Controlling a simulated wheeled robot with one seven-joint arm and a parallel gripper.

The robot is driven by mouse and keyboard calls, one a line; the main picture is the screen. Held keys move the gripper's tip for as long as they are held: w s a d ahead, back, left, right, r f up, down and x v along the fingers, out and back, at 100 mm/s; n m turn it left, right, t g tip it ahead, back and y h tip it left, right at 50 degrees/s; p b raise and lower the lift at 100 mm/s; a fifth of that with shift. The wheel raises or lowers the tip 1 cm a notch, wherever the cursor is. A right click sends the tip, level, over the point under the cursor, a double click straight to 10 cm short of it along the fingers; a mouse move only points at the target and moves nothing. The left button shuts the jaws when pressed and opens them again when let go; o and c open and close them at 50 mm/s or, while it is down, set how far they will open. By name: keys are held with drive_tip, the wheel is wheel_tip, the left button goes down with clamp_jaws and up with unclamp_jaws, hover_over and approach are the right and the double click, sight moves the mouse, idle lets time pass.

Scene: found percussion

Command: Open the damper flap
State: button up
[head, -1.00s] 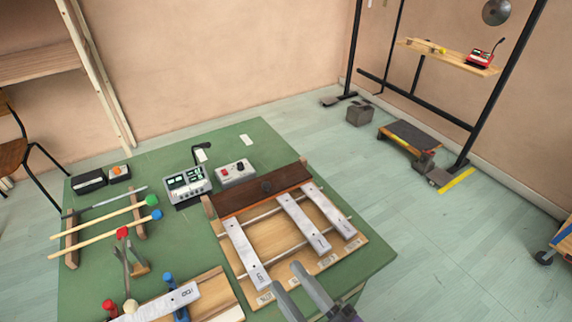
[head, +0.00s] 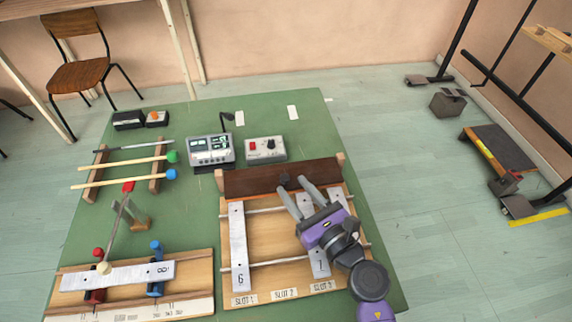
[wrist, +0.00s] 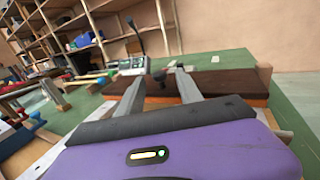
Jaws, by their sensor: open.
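The damper flap (head: 255,181) is a dark brown board across the back of the wooden bar frame, between two light wood end posts. A dark round knob (head: 285,180) stands at its middle. In the wrist view the flap (wrist: 228,84) lies ahead, and the knob shows between my fingers. My gripper (head: 294,187) is open and empty, its two grey fingers pointing at the flap with the knob near their tips. I cannot tell whether either finger touches the knob. My gripper hides parts of the right-hand metal bars.
The frame holds metal bars, one marked 6 (head: 238,250) at slot 1. Two control boxes (head: 211,150) (head: 265,149) stand just behind the flap. Mallets (head: 120,180) lie on a rack at left. A bar marked 8 (head: 115,275) rests on a front-left stand.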

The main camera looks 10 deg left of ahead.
sight(279, 176)
drive_tip(key=shift+x, duration=3.85)
clamp_jaws()
